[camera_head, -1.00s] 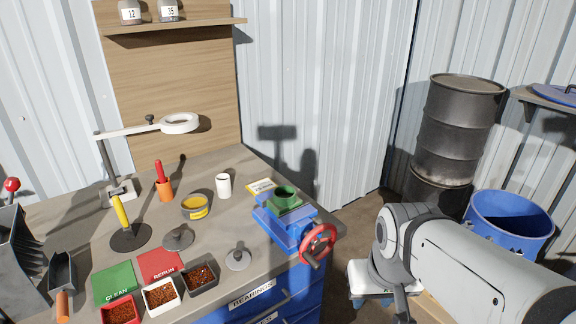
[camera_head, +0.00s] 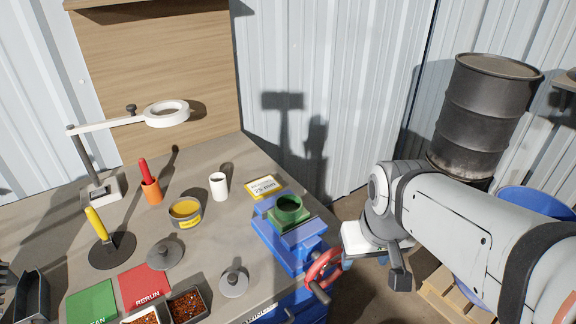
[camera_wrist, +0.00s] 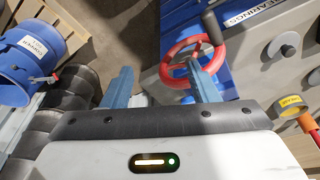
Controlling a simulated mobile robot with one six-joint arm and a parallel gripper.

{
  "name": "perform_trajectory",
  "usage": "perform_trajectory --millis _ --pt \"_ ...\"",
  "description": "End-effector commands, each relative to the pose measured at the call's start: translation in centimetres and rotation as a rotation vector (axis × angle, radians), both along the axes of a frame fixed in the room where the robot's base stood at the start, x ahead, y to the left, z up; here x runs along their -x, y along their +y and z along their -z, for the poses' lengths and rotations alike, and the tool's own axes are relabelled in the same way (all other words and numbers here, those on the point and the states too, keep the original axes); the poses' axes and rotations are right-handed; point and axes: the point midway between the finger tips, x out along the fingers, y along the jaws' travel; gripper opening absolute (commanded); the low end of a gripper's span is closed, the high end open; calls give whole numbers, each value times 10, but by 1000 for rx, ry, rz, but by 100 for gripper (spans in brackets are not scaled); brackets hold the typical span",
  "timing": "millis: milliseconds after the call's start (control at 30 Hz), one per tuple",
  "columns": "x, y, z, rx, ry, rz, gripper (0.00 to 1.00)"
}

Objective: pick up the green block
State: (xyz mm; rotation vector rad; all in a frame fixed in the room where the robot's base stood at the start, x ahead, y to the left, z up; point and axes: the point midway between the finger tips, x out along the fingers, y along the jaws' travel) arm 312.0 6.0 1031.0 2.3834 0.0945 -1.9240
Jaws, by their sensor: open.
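The green block (camera_head: 289,214) has a round green collar with a dark hole on top. It sits in the blue vise (camera_head: 283,245) at the bench's right end in the head view. The vise's red handwheel (camera_head: 322,268) shows in front of it and also in the wrist view (camera_wrist: 171,67). My gripper (camera_wrist: 158,70) is open, with nothing between its two fingers. The handwheel is beyond the right finger. The green block is not visible in the wrist view. In the head view my arm is right of the vise, apart from it.
A yellow-edged card (camera_head: 264,187) lies behind the vise. A white cup (camera_head: 218,186), a yellow tin (camera_head: 185,213) and a grey lidded disc (camera_head: 233,283) stand left of it. A black drum (camera_head: 485,115) and a blue bin (camera_head: 540,215) stand at right.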

Motion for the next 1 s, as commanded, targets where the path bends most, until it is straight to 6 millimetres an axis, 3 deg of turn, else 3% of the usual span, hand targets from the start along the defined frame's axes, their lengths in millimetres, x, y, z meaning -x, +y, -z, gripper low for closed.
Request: perform_trajectory --millis 367,700,833,1000 --pt "-82 47 -37 127 81 -847 85" --pt "-152 108 -46 200 126 -1661 85" --pt "-168 126 -44 211 132 -1879 85" --pt "-178 138 -41 218 132 -2029 85"
